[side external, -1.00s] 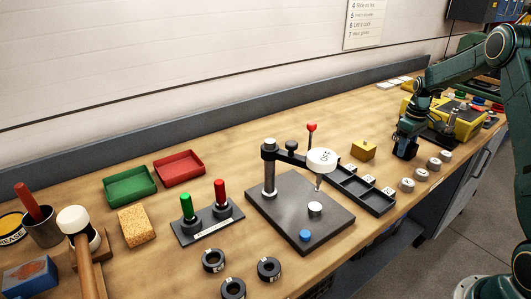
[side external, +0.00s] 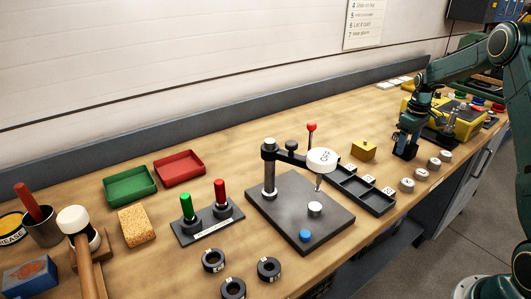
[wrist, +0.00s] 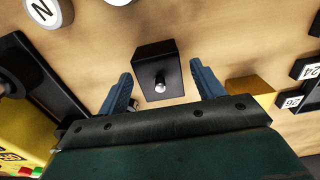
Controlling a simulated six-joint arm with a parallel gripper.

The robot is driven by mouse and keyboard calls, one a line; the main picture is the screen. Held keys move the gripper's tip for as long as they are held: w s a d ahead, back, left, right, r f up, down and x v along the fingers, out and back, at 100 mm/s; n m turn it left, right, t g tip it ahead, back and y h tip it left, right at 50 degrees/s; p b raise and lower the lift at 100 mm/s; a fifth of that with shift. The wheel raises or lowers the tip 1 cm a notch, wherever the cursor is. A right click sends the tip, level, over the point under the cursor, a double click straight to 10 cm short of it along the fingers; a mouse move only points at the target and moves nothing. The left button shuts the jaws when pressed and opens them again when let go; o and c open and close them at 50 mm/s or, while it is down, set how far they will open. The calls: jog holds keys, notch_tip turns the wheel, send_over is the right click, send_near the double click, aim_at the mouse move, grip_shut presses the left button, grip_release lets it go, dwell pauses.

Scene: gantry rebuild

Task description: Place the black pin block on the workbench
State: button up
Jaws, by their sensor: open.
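The black pin block (wrist: 158,62) is a dark cube with a small silver pin, resting on the wooden workbench (side external: 270,125) in the wrist view. My gripper (wrist: 160,75) is open, with one blue finger on each side of the block and a visible gap on both sides. Nothing is held. In the side view my gripper (side external: 405,150) is low over the right part of the bench, and the block is hard to separate from the dark fingers there.
A yellow block (side external: 363,150) lies left of my gripper, near a black compartment tray (side external: 352,186). Several round white-topped pieces (side external: 420,174) line the front edge. A yellow fixture (side external: 462,125) stands close on the right. A press stand (side external: 290,215) is farther left.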

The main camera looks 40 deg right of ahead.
notch_tip(320, 180, up, 11)
jog(key=shift+f, duration=0.1)
dwell(0.4)
dwell(0.3)
jog(key=s+a+r+t, duration=0.1)
jog(key=s+a+r, duration=0.1)
jog(key=a+r, duration=0.35)
jog(key=s+a+r+t+h, duration=0.1)
jog(key=s+a+r, duration=0.1)
jog(key=a, duration=0.6)
jog(key=s+a+r, duration=0.3)
jog(key=a+r, duration=0.1)
jog(key=a, duration=0.3)
jog(key=s+a+f+t+y, duration=0.1)
jog(key=s+a+f+t, duration=0.2)
jog(key=s+a, duration=1)
jog(key=s, duration=0.3)
jog(key=shift+s+a+t, duration=0.15)
jog(key=shift+s+t, duration=0.15)
